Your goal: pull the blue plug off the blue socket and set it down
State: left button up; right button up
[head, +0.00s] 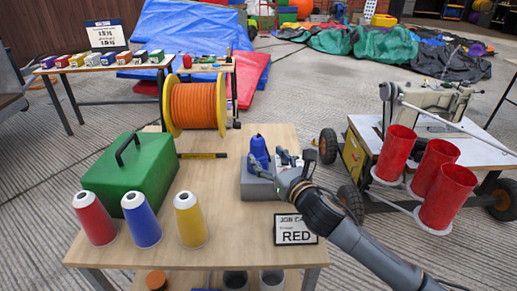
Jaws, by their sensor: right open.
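The blue plug (259,149) stands upright on a grey block (256,188) near the right side of the wooden table. The socket under the plug is mostly hidden by my gripper, so its colour cannot be told. My right gripper (269,162) comes in from the lower right and is open. Its fingers are at the plug's lower part, one in front and one to the right. Whether they touch the plug cannot be told. My left gripper is not in view.
The wooden table (225,225) also bears a green toolbox (135,172), red, blue and yellow thread cones (190,220), an orange cable reel (195,105) and a card reading RED (296,230). A cart with red cylinders (397,152) stands to the right. Bare tabletop lies left of the block.

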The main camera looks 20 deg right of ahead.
aim_at(262, 151)
jog(key=w, duration=0.4)
jog(key=shift+w+a+b, duration=0.2)
jog(key=shift+a+b, duration=0.1)
jog(key=shift+a, duration=0.1)
jog(key=shift+w+a, duration=0.15)
jog(key=shift+w, duration=0.6)
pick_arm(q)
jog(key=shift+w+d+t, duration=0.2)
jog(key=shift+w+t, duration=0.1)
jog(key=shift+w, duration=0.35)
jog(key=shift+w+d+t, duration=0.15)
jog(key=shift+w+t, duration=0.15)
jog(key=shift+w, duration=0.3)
pick_arm(e)
jog(key=c, duration=1.4)
jog(key=shift+o, duration=0.2)
jog(key=shift+r, duration=0.15)
